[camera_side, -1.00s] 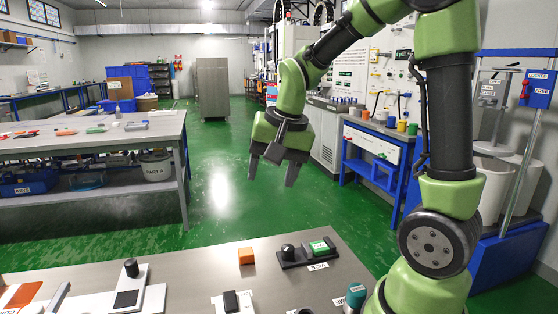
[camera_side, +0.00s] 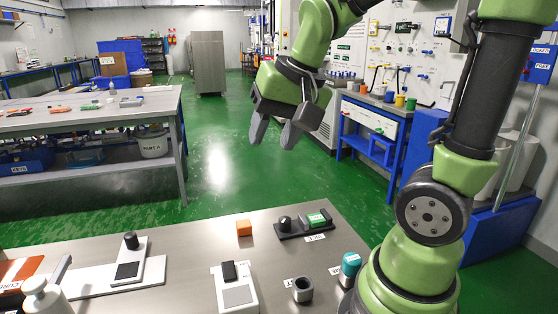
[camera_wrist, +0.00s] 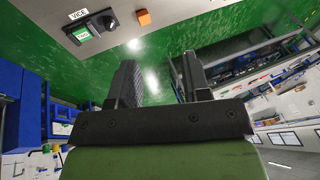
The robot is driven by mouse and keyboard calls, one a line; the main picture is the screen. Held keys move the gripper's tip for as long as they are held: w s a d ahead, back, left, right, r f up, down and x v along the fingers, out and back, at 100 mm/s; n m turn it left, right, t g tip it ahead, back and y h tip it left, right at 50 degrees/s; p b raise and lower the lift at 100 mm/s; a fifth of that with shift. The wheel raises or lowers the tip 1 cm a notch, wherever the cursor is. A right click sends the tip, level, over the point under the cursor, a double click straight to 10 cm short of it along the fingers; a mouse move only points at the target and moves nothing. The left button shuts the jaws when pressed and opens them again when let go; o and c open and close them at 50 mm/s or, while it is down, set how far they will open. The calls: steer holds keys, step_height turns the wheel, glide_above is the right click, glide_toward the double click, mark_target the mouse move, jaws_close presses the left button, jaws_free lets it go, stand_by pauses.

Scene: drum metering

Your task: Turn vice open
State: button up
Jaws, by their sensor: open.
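The vice (camera_side: 290,237) stands on the bench in the side view, a dark base with a black knob (camera_side: 285,222) at its left. A green block (camera_side: 316,220) with a white label sits at its right end. A "VICE" tag lies in front of it. My gripper (camera_side: 273,138) is open and empty, high above and beyond the bench's far edge. In the wrist view my two fingers (camera_wrist: 160,80) are apart with nothing between them. The vice also shows at the upper left there (camera_wrist: 95,26), clear of the fingers.
An orange cube (camera_side: 244,228) sits left of the vice. A white device (camera_side: 237,291), a dark cup (camera_side: 302,290) and a teal-capped container (camera_side: 350,266) stand nearer the front. A white L-shaped fixture (camera_side: 140,268) and a white bottle (camera_side: 46,296) are at left.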

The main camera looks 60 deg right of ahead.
steer(key=w+d+f+m+g, duration=0.3)
steer(key=w+d+f, duration=0.2)
steer(key=d+f, duration=0.4)
steer(key=m+g, duration=0.2)
steer(key=m, duration=0.1)
glide_above(285, 219)
step_height(285, 219, down, 9)
steer(key=shift+f, duration=0.1)
step_height(285, 219, down, 10)
steer(key=shift+r, duration=0.2)
steer(key=shift+c, duration=0.2)
steer(key=c, duration=0.6)
